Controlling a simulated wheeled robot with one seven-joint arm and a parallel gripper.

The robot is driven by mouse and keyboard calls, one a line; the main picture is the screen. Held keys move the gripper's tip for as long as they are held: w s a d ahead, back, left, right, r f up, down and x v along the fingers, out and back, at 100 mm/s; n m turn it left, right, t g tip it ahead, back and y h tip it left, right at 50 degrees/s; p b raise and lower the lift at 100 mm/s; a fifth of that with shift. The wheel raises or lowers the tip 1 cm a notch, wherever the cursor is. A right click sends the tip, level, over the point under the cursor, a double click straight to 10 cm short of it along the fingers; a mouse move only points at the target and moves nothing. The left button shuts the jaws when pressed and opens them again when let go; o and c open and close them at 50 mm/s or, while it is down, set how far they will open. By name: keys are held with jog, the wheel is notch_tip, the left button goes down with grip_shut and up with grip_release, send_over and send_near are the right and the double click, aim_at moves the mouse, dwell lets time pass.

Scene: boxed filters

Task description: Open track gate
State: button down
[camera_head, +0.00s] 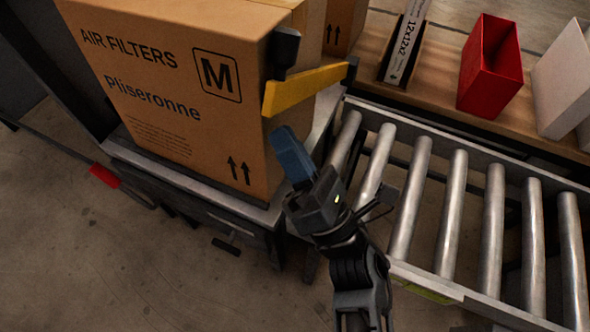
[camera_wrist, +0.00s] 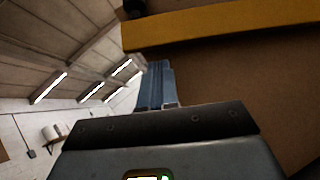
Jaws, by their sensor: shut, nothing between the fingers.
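The track gate (camera_head: 305,88) is a yellow bar with a dark bracket at its left end. It lies across the end of the roller track, in front of the right side of a large cardboard box (camera_head: 165,85). In the wrist view the yellow bar (camera_wrist: 220,28) runs across the top, with the brown box face (camera_wrist: 240,85) behind it. My gripper (camera_head: 284,135) has blue fingers, shut and empty, pointing up just below the bar's left part. The fingers show in the wrist view (camera_wrist: 157,75) below the bar, apparently not gripping it. Whether they touch it, I cannot tell.
Metal rollers (camera_head: 455,205) extend right of the gate. Behind them a wooden shelf (camera_head: 435,105) holds a red bin (camera_head: 490,70), a white bin (camera_head: 562,80) and a narrow carton (camera_head: 403,50). A red handle (camera_head: 104,176) sits low at left. Floor is open at lower left.

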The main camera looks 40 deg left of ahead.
jog(key=shift+w+a+r, duration=0.15)
jog(key=shift+w+r, duration=0.25)
jog(key=shift+r, duration=0.35)
jog(key=shift+r, duration=0.1)
jog(key=w+a+r+m+t+h+p, duration=0.1)
jog(key=w+r+m+t+h+p, duration=0.2)
jog(key=w+r+p, duration=0.5)
jog(key=w+a+r+m+t+h+p, duration=0.15)
jog(key=w+r+m+p, duration=0.3)
jog(key=r+p, duration=0.65)
jog(key=w+a+r+m+h+p, duration=0.1)
jog(key=w+a+r+p, duration=0.1)
jog(key=w, duration=0.5)
jog(key=w+a+r+m+h+p, duration=0.1)
jog(key=w+a+r+p, duration=0.1)
jog(key=w, duration=0.6)
jog(key=shift+w+r+m+p, duration=0.15)
jog(key=shift+r+m+p, duration=0.2)
jog(key=shift+r, duration=0.2)
jog(key=shift+a, duration=0.1)
